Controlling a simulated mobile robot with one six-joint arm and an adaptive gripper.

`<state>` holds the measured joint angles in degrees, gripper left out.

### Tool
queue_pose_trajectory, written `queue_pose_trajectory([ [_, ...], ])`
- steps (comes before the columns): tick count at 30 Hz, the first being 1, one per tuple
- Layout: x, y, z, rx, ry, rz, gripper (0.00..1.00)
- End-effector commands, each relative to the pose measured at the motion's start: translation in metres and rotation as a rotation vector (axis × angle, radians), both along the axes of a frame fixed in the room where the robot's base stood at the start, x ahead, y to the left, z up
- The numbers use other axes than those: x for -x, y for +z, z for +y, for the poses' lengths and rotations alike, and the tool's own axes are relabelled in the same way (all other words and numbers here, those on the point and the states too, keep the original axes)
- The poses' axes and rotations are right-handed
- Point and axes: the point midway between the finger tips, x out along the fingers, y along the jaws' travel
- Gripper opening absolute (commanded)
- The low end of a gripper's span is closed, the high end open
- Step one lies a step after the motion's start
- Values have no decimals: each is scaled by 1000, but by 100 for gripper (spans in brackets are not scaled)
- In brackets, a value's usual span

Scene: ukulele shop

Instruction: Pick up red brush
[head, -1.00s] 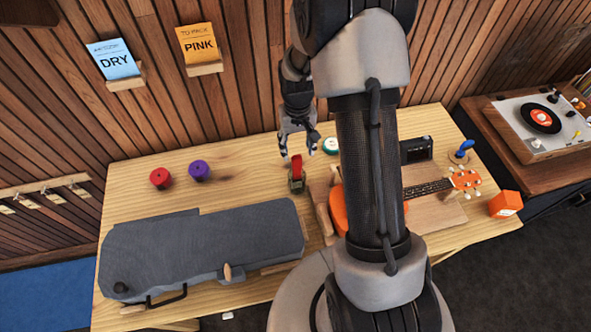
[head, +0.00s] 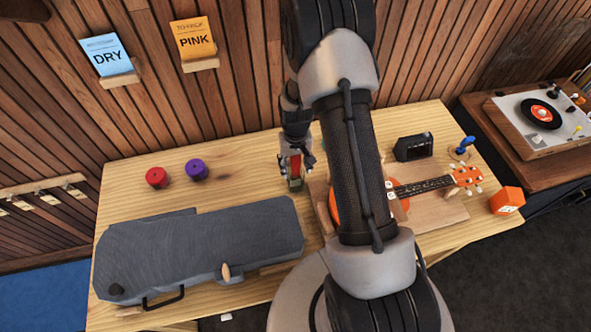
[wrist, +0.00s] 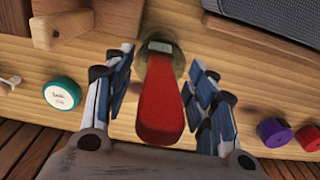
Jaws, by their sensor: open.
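The red brush (wrist: 160,105) stands in a small round holder (wrist: 158,52) on the wooden table. In the wrist view its broad red handle points toward the camera, between the two fingers of my gripper (wrist: 162,95). The fingers are open, with a gap on each side of the handle. In the head view the red brush (head: 295,163) is partly hidden by my gripper (head: 296,165), which is lowered around its top.
A grey case (head: 200,248) lies at the front left. Red (head: 157,177) and purple (head: 197,169) round items stand behind it. An orange ukulele (head: 398,208) lies right, partly behind my arm. A teal-rimmed tin (wrist: 62,93) is close to the gripper.

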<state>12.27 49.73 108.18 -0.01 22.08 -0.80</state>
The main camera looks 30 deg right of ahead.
Motion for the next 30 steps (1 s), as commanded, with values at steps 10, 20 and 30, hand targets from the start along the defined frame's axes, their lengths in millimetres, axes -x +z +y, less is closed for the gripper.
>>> queue_pose_trajectory([
  [10, 0, 1, 0, 0, 0, 0, 36],
  [20, 0, 1, 0, 0, 0, 0, 14],
  [30, 0, 1, 0, 0, 0, 0, 3],
])
